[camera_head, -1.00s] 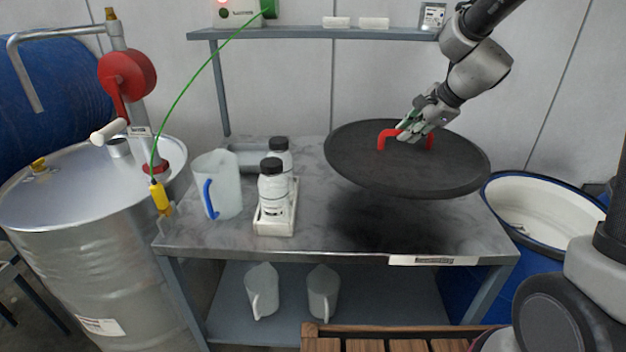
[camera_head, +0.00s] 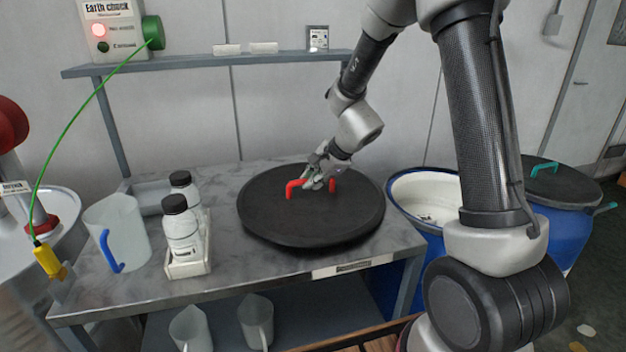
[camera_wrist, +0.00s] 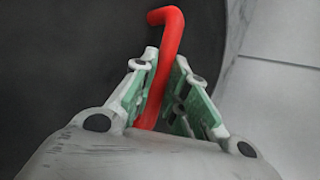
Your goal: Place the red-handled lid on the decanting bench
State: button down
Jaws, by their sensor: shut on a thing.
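The lid (camera_head: 300,221) is a large dark disc with a red bar handle (camera_head: 293,188). In the head view it lies level at the right part of the decanting bench (camera_head: 225,262), on the top or very close above it; I cannot tell which. My gripper (camera_head: 318,184) is shut on the red handle, near its middle. In the wrist view my gripper (camera_wrist: 160,95) has its green-padded fingers on either side of the red handle (camera_wrist: 168,30), with the dark lid (camera_wrist: 70,50) behind. The lid's underside is hidden.
A crate (camera_head: 190,266) with two black-capped bottles and a jug (camera_head: 120,232) stand left of the lid. A shelf (camera_head: 215,61) is above the bench's back. An open blue drum (camera_head: 425,190) stands right, and a covered blue drum (camera_head: 565,187) farther right. A green cable hangs at left.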

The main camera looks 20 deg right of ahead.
jog(key=shift+f, duration=0.1)
jog(key=c, duration=1.4)
grip_release()
jog(key=shift+r, duration=0.2)
jog(key=s+d+r+n+g, duration=0.1)
jog(key=s+d+r+n, duration=0.3)
jog(key=s+r, duration=0.45)
jog(key=s+d+r+n, duration=0.3)
jog(key=s+r+n, duration=0.2)
jog(key=s+r, duration=0.4)
jog(key=s+d+n+h, duration=0.1)
jog(key=s+d+n, duration=0.1)
jog(key=s, duration=0.3)
jog(key=s+d+n+h, duration=0.1)
jog(key=s+d+n, duration=0.2)
jog(key=s, duration=0.2)
jog(key=s+d+n+h, duration=0.2)
jog(key=s, duration=0.3)
jog(key=shift+s+d+r+n+g, duration=0.2)
jog(key=shift+s+d+n+g, duration=0.05)
jog(key=shift+s+n+g, duration=0.15)
jog(key=shift+w, duration=0.1)
